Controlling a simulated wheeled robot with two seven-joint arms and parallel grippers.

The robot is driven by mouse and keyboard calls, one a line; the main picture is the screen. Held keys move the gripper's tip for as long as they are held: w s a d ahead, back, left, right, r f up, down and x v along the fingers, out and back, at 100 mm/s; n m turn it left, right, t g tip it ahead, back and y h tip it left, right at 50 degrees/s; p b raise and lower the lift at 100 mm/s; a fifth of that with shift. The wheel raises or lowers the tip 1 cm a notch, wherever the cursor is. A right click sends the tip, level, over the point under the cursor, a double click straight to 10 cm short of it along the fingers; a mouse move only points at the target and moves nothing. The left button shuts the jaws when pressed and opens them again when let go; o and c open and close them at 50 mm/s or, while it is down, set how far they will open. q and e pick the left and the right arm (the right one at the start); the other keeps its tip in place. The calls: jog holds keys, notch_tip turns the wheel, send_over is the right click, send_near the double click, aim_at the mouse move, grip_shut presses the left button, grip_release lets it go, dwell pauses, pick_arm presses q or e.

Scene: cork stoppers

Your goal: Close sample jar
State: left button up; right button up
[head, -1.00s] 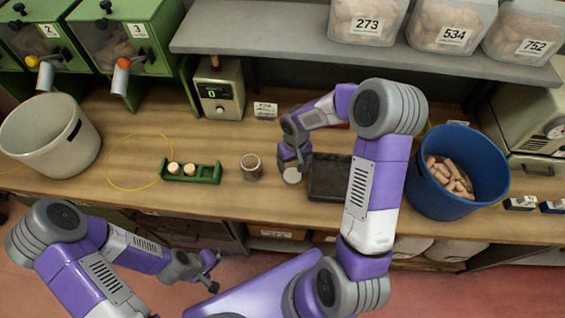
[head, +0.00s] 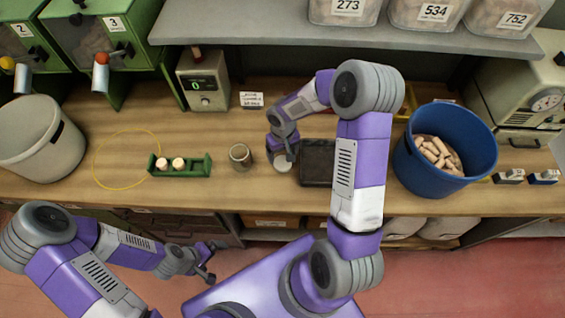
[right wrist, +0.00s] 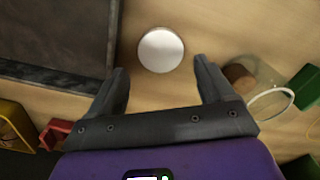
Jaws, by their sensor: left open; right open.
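The sample jar (head: 240,156) is a small clear jar standing open on the wooden bench. In the right wrist view the jar (right wrist: 272,96) lies at the right, with a brown cork piece seen in or behind it. A round white lid (head: 282,166) lies flat on the bench to the right of the jar. The lid also shows in the right wrist view (right wrist: 161,50), just beyond the fingertips. My right gripper (right wrist: 163,72) is open, pointing down, above the lid and not gripping it. My left gripper (head: 208,264) is open and empty, in front of the bench edge.
A dark tray (head: 318,165) lies right of the lid. A green rack (head: 193,166) with two corks stands left of the jar, beside a yellow loop (head: 98,167). A blue bin (head: 408,160) of corks stands right, a white bucket (head: 25,140) left. A shelf (head: 260,28) overhangs the back.

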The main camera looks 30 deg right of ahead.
aim_at(283, 163)
notch_tip(283, 163, down, 5)
jog(key=shift+f, duration=0.15)
dwell(0.3)
jog(key=c, duration=0.8)
notch_tip(283, 163, up, 10)
jog(key=shift+r+p, duration=0.1)
jog(key=shift+p, duration=0.2)
